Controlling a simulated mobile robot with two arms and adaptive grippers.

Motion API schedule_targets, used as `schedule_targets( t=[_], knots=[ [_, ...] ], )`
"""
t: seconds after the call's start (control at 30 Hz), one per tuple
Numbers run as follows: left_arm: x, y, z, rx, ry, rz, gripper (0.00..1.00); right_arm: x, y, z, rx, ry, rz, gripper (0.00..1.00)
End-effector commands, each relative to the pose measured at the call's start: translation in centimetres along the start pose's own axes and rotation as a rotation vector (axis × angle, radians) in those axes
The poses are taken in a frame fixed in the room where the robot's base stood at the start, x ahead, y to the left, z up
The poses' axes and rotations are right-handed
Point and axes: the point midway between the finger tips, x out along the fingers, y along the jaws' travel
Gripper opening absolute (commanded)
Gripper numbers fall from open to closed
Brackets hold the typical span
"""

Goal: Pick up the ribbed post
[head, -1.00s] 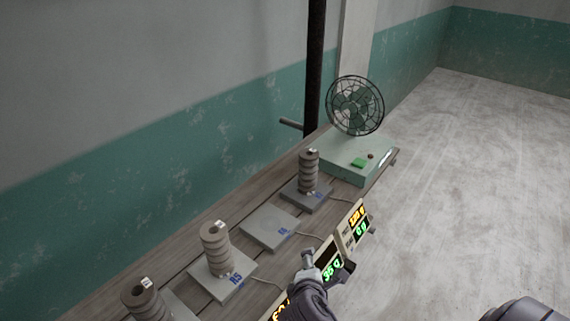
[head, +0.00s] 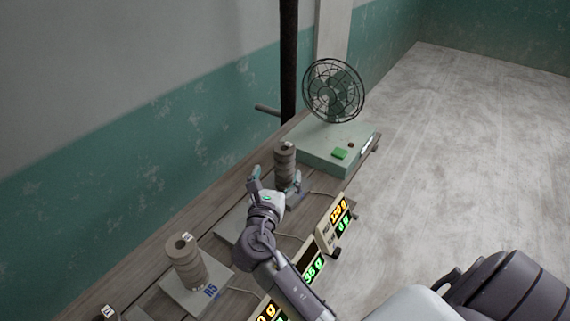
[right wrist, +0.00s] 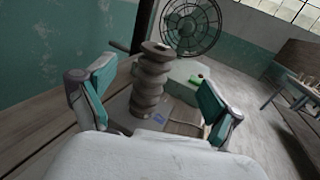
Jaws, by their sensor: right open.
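A dark brown ribbed post (head: 285,163) stands upright on the far scale plate, in front of the fan box in the head view. In the right wrist view the ribbed post (right wrist: 150,85) rises between my two fingers, a little beyond them, with gaps on both sides. The scale plate (right wrist: 121,110) shows under it, with a blue mark. My right gripper (head: 276,180) is open and empty, with its fingers spread on either side of the post's lower part. It hides much of that plate in the head view. My left gripper is not in view.
A plate without a post (head: 234,221) lies between, partly behind my arm. A fan (head: 334,91) on a green box (head: 325,157) stands behind. Lit displays (head: 334,226) line the bench's right edge.

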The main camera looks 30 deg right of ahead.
Motion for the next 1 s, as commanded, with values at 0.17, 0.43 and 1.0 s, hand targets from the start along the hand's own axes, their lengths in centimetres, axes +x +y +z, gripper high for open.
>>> schedule_targets(
  t=[0.17,0.43,1.0],
  knots=[
    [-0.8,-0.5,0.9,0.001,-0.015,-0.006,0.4,3.4,0.0,0.2,-0.001,-0.001,0.0,0.91],
    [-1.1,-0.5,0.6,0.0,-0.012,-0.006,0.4,5.6,0.0,0.2,0.003,0.001,0.0,0.91],
    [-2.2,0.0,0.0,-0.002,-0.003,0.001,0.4,10.2,0.2,0.1,0.004,0.003,0.001,0.91]
  ],
)
